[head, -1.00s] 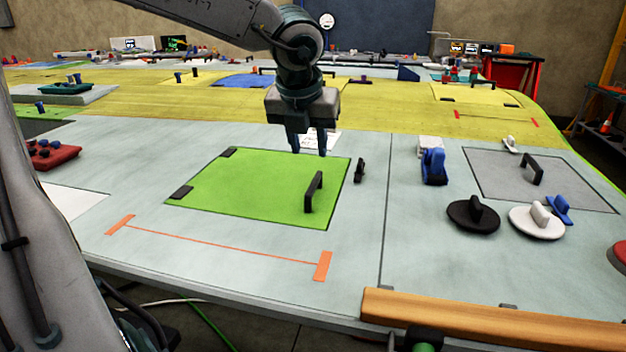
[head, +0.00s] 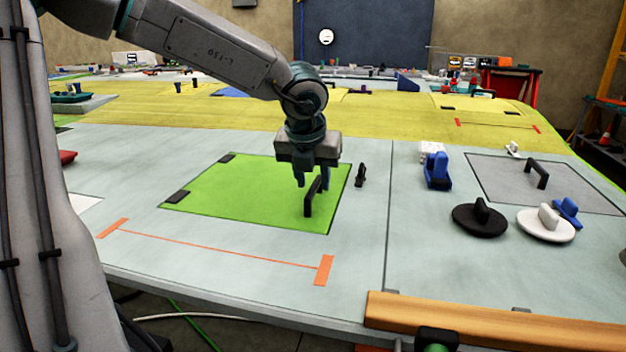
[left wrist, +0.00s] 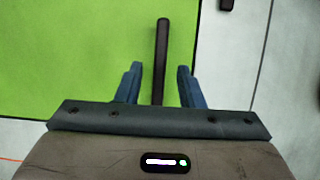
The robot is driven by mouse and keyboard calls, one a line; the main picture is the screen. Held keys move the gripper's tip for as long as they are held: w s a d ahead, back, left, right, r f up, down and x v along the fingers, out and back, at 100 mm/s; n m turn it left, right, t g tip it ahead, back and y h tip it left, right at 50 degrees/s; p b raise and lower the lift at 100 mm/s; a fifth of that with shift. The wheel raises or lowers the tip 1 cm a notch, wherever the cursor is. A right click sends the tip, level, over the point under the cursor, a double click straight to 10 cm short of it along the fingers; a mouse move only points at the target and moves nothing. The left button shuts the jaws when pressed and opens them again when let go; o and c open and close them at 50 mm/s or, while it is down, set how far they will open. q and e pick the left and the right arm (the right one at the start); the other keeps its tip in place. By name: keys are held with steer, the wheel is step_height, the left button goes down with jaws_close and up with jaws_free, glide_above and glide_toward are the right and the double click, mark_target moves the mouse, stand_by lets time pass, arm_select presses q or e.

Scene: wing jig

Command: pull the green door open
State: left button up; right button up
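The green door (head: 255,190) lies flat and closed in the pale wing surface, with two dark hinges along its left edge. Its black bar handle (head: 309,200) stands up near the right edge. My left gripper (head: 313,184) is open above the handle, fingers pointing down. In the left wrist view, the handle (left wrist: 162,50) runs between the two blue fingers (left wrist: 158,82), with a gap on each side. Whether the fingertips are down at the handle's height is hard to tell. My right gripper is not in view.
A small black latch-like piece (head: 361,175) stands just right of the door. Further right are a blue clamp-like piece (head: 437,171), a black disc (head: 479,219), a white disc (head: 545,224) and a grey panel (head: 520,180). A wooden beam (head: 480,322) lines the front edge.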

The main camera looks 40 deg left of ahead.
arm_select(q)
steer(key=shift+f, duration=0.3)
jaws_close()
steer(key=shift+a+r, duration=0.1)
